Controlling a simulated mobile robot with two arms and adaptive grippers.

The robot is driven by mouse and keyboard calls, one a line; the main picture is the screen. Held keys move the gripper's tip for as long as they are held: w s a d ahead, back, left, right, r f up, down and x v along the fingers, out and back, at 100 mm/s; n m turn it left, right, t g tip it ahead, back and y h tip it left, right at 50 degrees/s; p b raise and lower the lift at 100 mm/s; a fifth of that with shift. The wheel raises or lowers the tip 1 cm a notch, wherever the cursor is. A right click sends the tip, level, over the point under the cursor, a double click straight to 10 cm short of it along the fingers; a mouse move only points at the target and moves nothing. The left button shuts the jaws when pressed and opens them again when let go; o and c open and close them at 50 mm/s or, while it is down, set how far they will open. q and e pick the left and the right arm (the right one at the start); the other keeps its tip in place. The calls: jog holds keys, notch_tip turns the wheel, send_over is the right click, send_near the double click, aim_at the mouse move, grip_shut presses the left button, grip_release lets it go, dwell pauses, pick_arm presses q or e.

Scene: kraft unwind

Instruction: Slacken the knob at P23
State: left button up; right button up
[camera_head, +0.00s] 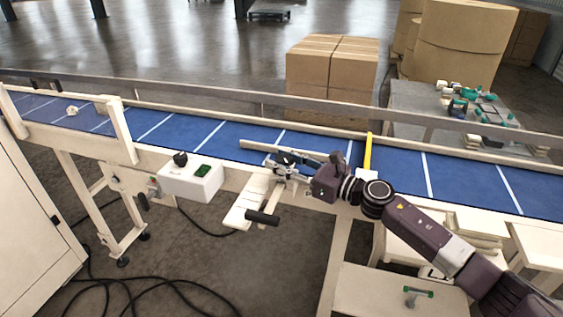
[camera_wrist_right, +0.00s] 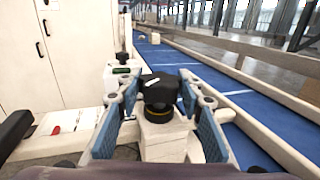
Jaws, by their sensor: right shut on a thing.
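A black lobed knob (camera_wrist_right: 158,90) with a white mark on top and a yellow ring under it stands on a cream block (camera_wrist_right: 166,140) in the right wrist view. My right gripper (camera_wrist_right: 160,104) has its blue-padded fingers on either side of the knob and is shut on it. In the head view my right gripper (camera_head: 284,166) is at the near edge of the blue conveyor, largely covering the knob. I cannot read a P23 label. My left gripper is not in view.
A white control box (camera_head: 190,180) with a black knob and a green button sits left of the gripper. A black handle (camera_head: 262,217) juts out nearby. Cables lie on the floor.

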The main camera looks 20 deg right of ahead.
aim_at(282, 157)
jog(key=o, duration=1.2)
jog(key=shift+f, duration=0.2)
jog(key=shift+r, duration=5.05)
